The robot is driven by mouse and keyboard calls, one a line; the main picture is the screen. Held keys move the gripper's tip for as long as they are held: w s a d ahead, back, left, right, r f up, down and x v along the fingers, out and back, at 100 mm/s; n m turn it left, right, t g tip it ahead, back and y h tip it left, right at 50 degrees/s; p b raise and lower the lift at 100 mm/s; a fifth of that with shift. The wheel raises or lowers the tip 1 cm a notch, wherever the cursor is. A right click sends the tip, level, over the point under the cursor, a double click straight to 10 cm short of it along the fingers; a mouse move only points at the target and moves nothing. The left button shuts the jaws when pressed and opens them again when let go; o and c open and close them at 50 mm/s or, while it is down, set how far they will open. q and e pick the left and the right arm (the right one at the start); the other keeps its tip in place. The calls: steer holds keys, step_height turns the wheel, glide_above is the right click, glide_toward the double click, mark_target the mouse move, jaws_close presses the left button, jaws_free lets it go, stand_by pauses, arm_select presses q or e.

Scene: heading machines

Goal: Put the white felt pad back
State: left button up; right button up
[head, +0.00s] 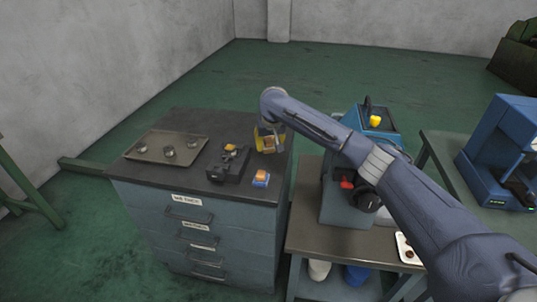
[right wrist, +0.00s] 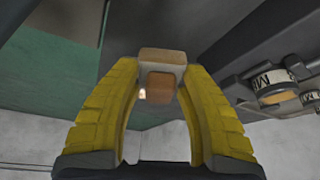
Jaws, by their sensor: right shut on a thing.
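My right gripper (head: 268,142) is over the right back part of the grey cabinet top (head: 200,122). In the right wrist view its yellow fingers (right wrist: 162,75) close on a small block with a tan part (right wrist: 162,56) and a brown part (right wrist: 160,84). A tiny pale spot shows beside the brown part. I cannot tell whether the held block is the felt pad. A flat white piece (head: 401,243) with dark spots lies on the bench at right, partly hidden by my arm; I cannot tell if it is the pad. My left gripper is out of view.
A tray (head: 136,153) with several round metal pieces is at the cabinet's left. A black device (head: 228,170) and a small blue-and-orange block (head: 261,178) stand near the gripper. A blue machine (head: 343,199) stands on the bench (head: 310,230) at right, behind my arm.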

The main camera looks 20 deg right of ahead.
mark_target(268, 160)
steer(key=shift+f, duration=2.35)
steer(key=shift+f, duration=0.15)
steer(key=o, duration=1.1)
steer(key=v, duration=1.2)
steer(key=shift+d, duration=0.1)
